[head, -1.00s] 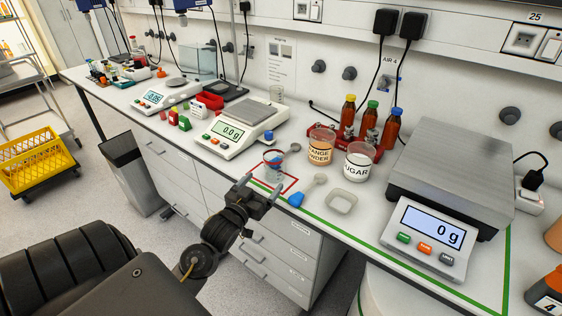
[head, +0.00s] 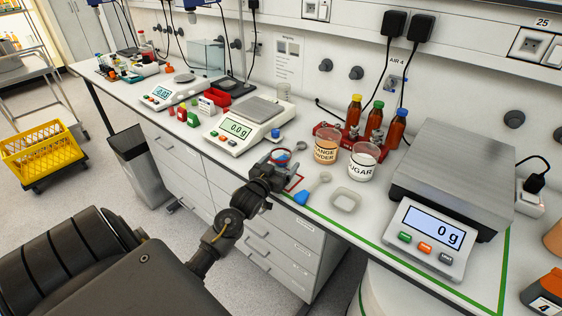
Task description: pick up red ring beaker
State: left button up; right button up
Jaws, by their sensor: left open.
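The red ring beaker (head: 283,155) stands on the white bench near its front edge, at the red square marking. It is a small clear cup with a red rim, and its lower part is mostly hidden by my gripper. My left gripper (head: 279,164) is open, with its fingers at the beaker, seemingly one on each side. I cannot tell whether they touch it. My right gripper is not in view.
A blue spoon (head: 312,191) and a white weighing dish (head: 345,199) lie to the right. The orange powder jar (head: 325,149) and sugar jar (head: 362,164) stand behind them. A white balance (head: 245,124) is at the left, a large scale (head: 452,168) at the right.

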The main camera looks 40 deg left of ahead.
pick_arm(q)
jog(key=shift+w, duration=0.3)
jog(key=shift+s, duration=0.1)
jog(key=shift+c, duration=0.5)
jog(key=c, duration=1)
